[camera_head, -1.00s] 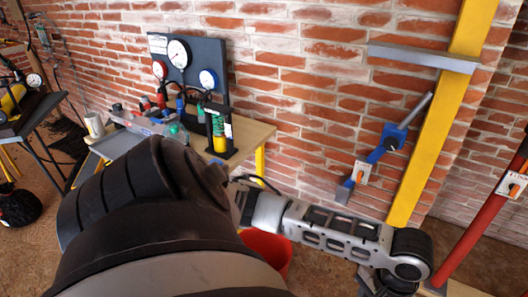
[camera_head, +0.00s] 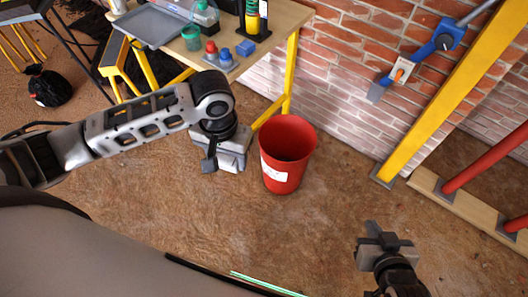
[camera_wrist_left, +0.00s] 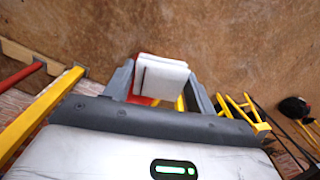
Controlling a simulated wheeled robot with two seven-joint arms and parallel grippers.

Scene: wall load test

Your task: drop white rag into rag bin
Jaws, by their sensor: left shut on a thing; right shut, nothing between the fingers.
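The white rag (camera_wrist_left: 162,78) shows as a folded, pale block between the fingers of my left gripper (camera_wrist_left: 160,84) in the left wrist view. That gripper is shut on it. In the head view my left gripper (camera_head: 218,158) hangs just left of the red rag bin (camera_head: 284,172); I cannot make out the rag there. The bin is an open-topped bucket with a white label, upright on the floor. A little red shows behind the rag in the wrist view. My right gripper (camera_head: 384,246) is shut and empty, low at the right.
A workbench (camera_head: 272,30) with yellow legs stands behind the bin, carrying a grey tray (camera_head: 160,22) and small bottles. A yellow post (camera_head: 440,95) and red pole (camera_head: 485,160) stand at right. A black bag (camera_head: 48,88) lies far left. Floor before the bin is clear.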

